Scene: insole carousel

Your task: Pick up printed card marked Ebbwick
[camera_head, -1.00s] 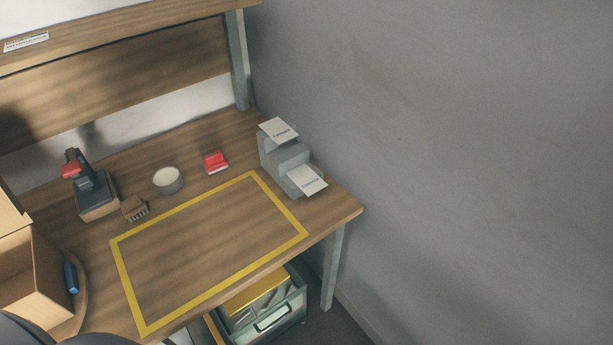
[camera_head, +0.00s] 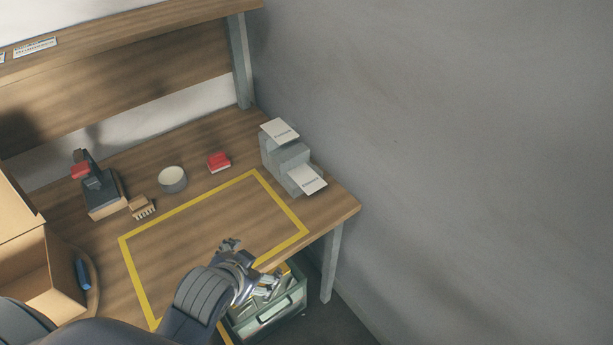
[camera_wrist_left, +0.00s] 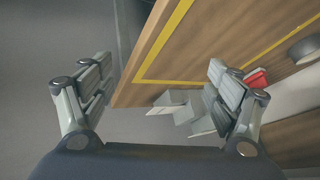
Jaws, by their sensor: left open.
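Two white printed cards sit on a grey stepped stand (camera_head: 283,158) at the table's right end. The upper card (camera_head: 280,131) lies on the high step, the lower card (camera_head: 308,180) on the low front step. Their print is too small to read surely, so I cannot tell which is Ebbwick. My left gripper (camera_head: 249,268) is open and empty over the table's front edge, left of and nearer than the stand. In the left wrist view its spread fingers (camera_wrist_left: 157,92) show, with the stand (camera_wrist_left: 184,115) beyond, partly hidden by the right-hand finger. My right gripper is not in view.
A yellow taped rectangle (camera_head: 216,209) marks bare tabletop. Behind it are a red object (camera_head: 218,162), a round tin (camera_head: 172,180), a brush (camera_head: 142,208) and a dark device (camera_head: 101,190). An open carton (camera_head: 40,270) stands left. A green crate (camera_head: 285,312) is below the edge; a grey wall is right.

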